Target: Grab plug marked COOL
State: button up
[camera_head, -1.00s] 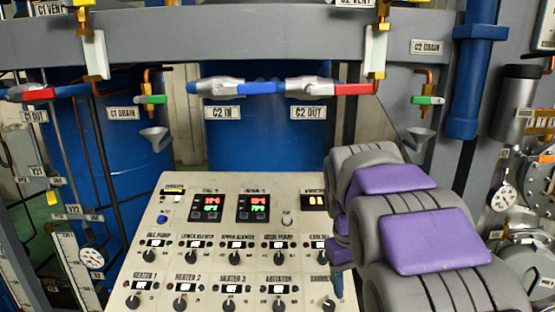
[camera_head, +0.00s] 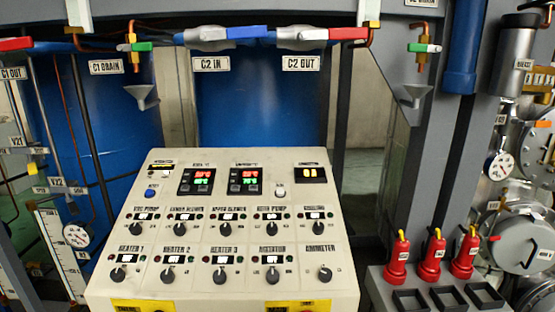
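Three red plugs (camera_head: 432,258) with yellow tips stand in a row at the lower right, beside the control panel. Their markings are not readable from here, so I cannot tell which one is marked COOL. Several dark square frames (camera_head: 447,298) lie in front of the plugs on a grey surface. My gripper is not in view.
The sloped beige control panel (camera_head: 190,255) with knobs and displays fills the lower middle. A grey post (camera_head: 435,150) rises behind the plugs. Round metal equipment (camera_head: 525,245) stands to their right. Valves with coloured handles (camera_head: 422,47) hang above.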

aim_at(435, 251)
jog(key=z, duration=0.45)
jog(key=j+z, duration=0.2)
jog(key=z, duration=0.25)
jog(key=i+j+z, duration=0.1)
jog(key=z, duration=0.35)
jog(key=j+z, duration=0.1)
jog(key=z, duration=0.35)
jog(key=j+z, duration=0.1)
jog(key=z, duration=0.35)
